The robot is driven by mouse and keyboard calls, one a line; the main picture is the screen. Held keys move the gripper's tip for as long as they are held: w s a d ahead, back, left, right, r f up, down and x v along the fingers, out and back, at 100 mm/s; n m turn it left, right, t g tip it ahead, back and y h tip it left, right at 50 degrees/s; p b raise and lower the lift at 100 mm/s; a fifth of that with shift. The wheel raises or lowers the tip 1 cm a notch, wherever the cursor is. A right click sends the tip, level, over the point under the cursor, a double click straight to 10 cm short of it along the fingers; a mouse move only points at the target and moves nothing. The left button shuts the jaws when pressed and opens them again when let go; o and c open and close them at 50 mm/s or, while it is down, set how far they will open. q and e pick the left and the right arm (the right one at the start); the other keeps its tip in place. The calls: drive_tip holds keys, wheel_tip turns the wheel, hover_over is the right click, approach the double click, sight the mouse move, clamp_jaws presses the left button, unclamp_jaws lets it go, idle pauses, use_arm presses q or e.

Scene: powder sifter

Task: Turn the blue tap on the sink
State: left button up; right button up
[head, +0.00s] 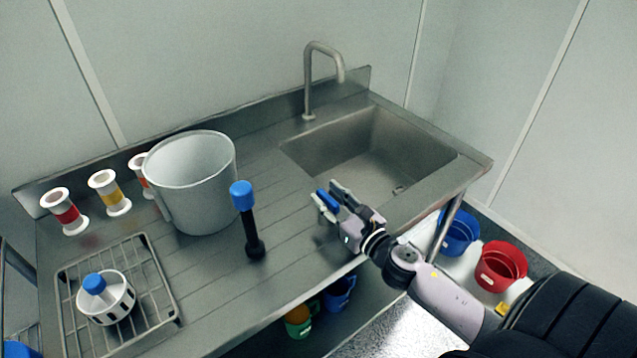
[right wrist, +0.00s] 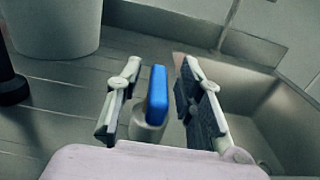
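The blue tap (head: 328,200) is a small upright blue lever on a pale base at the front edge of the sink unit, just left of the basin. It also shows in the right wrist view (right wrist: 157,95), between my fingers. My right gripper (head: 333,198) is open, with one finger on each side of the tap. In the right wrist view the right gripper (right wrist: 152,100) shows a gap on both sides of the blue lever. The tap's lower part is partly hidden by my gripper. The sink (head: 375,155) has an arched metal spout (head: 310,75) at its back. My left gripper is not in view.
A large grey pot (head: 190,185) and a black stick with a blue head (head: 243,195) stand left of the tap. Several white spools line the back left. A wire rack (head: 160,290) holds a white sifter part (head: 105,300). Blue (head: 458,235) and red (head: 500,265) buckets stand at right.

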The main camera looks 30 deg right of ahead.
sight(319, 189)
drive_tip(key=shift+w+a+p, duration=0.15)
drive_tip(key=shift+w+p, duration=0.15)
drive_tip(key=shift+w, duration=1.75)
clamp_jaws()
